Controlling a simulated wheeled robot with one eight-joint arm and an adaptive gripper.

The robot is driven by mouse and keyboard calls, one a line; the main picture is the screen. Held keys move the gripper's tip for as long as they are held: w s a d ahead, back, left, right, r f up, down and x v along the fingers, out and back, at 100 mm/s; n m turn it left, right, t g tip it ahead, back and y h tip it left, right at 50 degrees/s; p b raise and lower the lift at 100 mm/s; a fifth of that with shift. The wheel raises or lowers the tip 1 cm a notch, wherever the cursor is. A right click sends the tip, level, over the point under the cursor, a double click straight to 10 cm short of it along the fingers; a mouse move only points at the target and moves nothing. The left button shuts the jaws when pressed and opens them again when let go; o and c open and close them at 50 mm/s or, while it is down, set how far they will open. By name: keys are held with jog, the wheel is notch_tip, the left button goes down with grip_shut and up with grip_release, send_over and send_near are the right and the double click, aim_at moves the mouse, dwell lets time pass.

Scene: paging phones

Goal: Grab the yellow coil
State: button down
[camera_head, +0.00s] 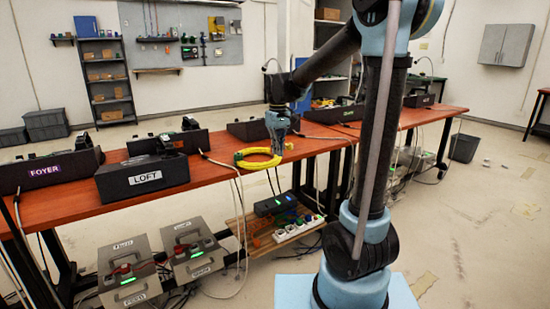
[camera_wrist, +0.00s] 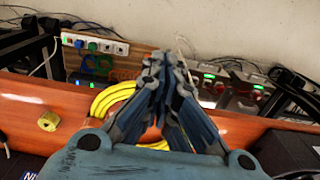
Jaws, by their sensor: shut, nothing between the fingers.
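The yellow coil (camera_head: 258,164) lies flat on the orange-brown bench top near its front edge, left of my gripper in the head view. In the wrist view, part of the coil (camera_wrist: 108,98) shows left of my fingers, and a short piece shows below them. The fingers hide the rest. My gripper (camera_head: 279,150) points down at the coil's right side. In the wrist view, my gripper (camera_wrist: 163,58) has its fingertips together with nothing between them. I cannot tell whether it touches the coil.
A small yellow block (camera_wrist: 48,121) sits on the bench near the coil. Black units marked LOFT (camera_head: 145,180) and FOYER (camera_head: 45,172) stand to the left. A shelf below holds a white power strip (camera_head: 297,229) and cables. Grey boxes (camera_head: 128,272) stand at lower left.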

aim_at(270, 164)
jog(key=shift+w+a+f, duration=0.35)
jog(key=shift+w+f, duration=0.2)
jog(key=shift+f, duration=0.95)
jog(key=shift+w+a+f, duration=0.35)
jog(key=shift+w+f, duration=0.2)
jog(key=shift+f, duration=0.95)
jog(key=shift+w+a+f, duration=0.35)
jog(key=shift+w+f, duration=0.2)
jog(key=shift+f, duration=0.95)
jog(key=shift+w+a, duration=0.5)
jog(key=shift+w, duration=0.3)
jog(key=shift+s, duration=0.1)
